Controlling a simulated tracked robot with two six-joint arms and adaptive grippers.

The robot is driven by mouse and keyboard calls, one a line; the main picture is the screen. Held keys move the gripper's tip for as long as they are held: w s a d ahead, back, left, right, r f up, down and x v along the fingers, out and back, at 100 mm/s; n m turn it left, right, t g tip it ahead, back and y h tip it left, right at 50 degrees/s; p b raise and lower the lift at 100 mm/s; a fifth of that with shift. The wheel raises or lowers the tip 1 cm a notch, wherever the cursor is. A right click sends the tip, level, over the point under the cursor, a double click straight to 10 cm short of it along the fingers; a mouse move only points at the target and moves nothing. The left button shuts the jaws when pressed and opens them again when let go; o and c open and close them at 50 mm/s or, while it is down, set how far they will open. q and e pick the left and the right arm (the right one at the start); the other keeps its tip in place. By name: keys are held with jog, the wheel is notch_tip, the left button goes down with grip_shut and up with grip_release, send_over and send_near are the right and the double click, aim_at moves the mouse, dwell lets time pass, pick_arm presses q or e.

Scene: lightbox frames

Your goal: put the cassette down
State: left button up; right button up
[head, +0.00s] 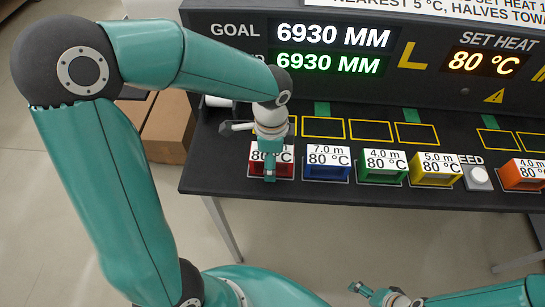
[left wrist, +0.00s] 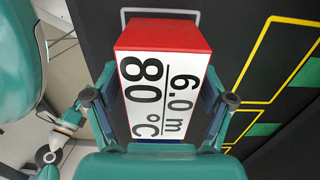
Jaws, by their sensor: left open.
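The red cassette (head: 285,171), labelled 6.0 m and 80 °C, stands at the left end of the front row on the black bench. In the left wrist view the red cassette (left wrist: 160,37) lies between the fingers of my left gripper (left wrist: 158,98), one on each side. The fingers are apart, with the cassette not clamped. In the head view my left gripper (head: 269,170) covers part of its label. My right gripper (head: 385,295) is low at the bottom edge, away from the bench; its opening is unclear.
Blue (head: 327,170), green (head: 383,174), yellow (head: 435,176) and orange (head: 523,179) cassettes stand to the right in the row. A white button (head: 479,176) sits between yellow and orange. Empty yellow-outlined slots (head: 371,130) lie behind. The display (head: 330,64) reads 6930 MM twice.

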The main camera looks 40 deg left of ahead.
pick_arm(q)
jog(key=shift+r, duration=0.25)
notch_tip(320, 180, up, 12)
jog(key=shift+f+p, duration=0.1)
jog(key=shift+p, duration=0.45)
